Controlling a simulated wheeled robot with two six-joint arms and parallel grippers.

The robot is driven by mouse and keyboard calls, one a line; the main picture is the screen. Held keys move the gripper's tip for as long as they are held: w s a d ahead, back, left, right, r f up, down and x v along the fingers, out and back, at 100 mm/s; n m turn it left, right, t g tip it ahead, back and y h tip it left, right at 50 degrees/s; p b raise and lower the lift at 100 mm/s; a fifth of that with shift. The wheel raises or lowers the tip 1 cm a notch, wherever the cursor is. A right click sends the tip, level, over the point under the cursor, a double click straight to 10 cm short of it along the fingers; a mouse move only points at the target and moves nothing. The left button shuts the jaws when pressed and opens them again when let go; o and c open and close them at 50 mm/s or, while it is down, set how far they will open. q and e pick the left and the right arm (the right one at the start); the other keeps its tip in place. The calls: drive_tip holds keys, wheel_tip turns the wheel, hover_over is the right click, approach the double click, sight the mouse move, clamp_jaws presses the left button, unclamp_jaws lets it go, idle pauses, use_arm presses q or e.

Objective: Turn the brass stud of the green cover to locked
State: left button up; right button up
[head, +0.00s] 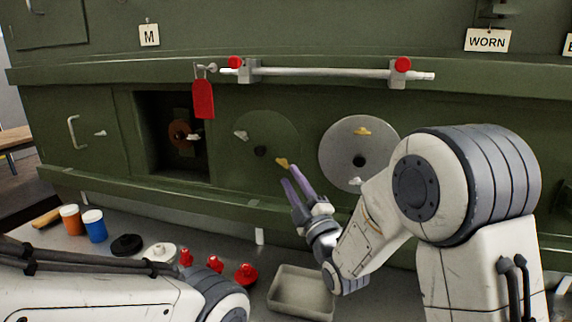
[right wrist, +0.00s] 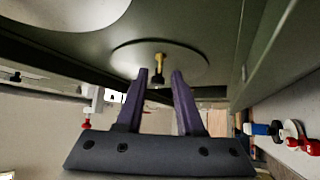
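The round green cover (head: 262,132) sits in the green fuselage panel in the middle of the head view, with a dark hole near its centre. Its brass stud (head: 281,162) is at the cover's lower right edge, and a pale stud (head: 241,134) is at its upper left. My right gripper (head: 288,188) has purple fingers pointing up at the brass stud from below. In the right wrist view, the fingers (right wrist: 159,76) are apart, and the brass stud (right wrist: 159,61) shows in line with the gap. Whether it is between the tips I cannot tell. My left gripper is out of view.
A silver disc (head: 340,150) with its own brass stud is to the right. An open bay (head: 150,140) is to the left. A tray (head: 302,305), red parts and small jars stand on the bench below.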

sight(284, 167)
drive_tip(key=shift+p+x, duration=0.55)
drive_tip(key=shift+x, duration=1.35)
